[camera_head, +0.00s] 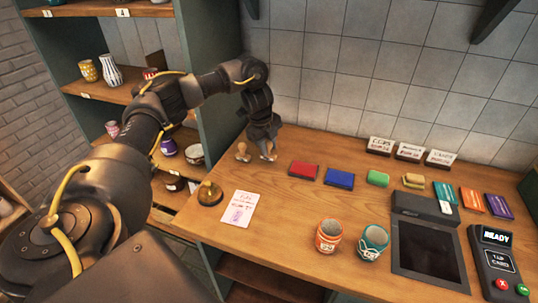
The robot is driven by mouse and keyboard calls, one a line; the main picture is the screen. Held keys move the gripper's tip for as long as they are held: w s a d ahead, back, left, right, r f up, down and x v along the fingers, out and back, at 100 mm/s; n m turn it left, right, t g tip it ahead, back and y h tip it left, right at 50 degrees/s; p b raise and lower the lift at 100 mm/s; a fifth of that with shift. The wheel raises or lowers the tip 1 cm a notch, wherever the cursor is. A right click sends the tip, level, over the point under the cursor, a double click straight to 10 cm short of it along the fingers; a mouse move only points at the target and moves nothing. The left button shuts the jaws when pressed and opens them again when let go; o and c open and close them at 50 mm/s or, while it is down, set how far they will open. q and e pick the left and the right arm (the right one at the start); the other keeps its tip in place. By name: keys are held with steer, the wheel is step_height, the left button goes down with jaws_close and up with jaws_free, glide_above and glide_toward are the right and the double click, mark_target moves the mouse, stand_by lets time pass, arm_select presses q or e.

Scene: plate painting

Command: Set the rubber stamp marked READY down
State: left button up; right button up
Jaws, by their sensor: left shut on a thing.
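My left gripper (265,140) reaches down to the back left of the wooden counter (290,225). It is shut on a rubber stamp (268,155) with a wooden handle and grey parts, at or just above the counter top. I cannot tell whether the stamp touches the counter. A second wooden-handled stamp (242,152) stands just left of it. The marking on either stamp is too small to read. My right gripper is out of view.
A brass bell (209,193) and a stamped card (240,208) lie in front. Red (303,171) and blue (340,179) pads lie to the right. Bare counter lies between.

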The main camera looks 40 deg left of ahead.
mark_target(269, 153)
arm_select(q)
steer(key=x, duration=0.3)
steer(key=shift+s+f, duration=0.15)
steer(key=shift+a+f, duration=0.1)
steer(key=shift+f, duration=0.05)
steer(key=o, duration=0.8)
steer(key=shift+f, duration=0.1)
steer(key=p+v, duration=0.2)
steer(key=v, duration=1)
steer(key=shift+r, duration=0.2)
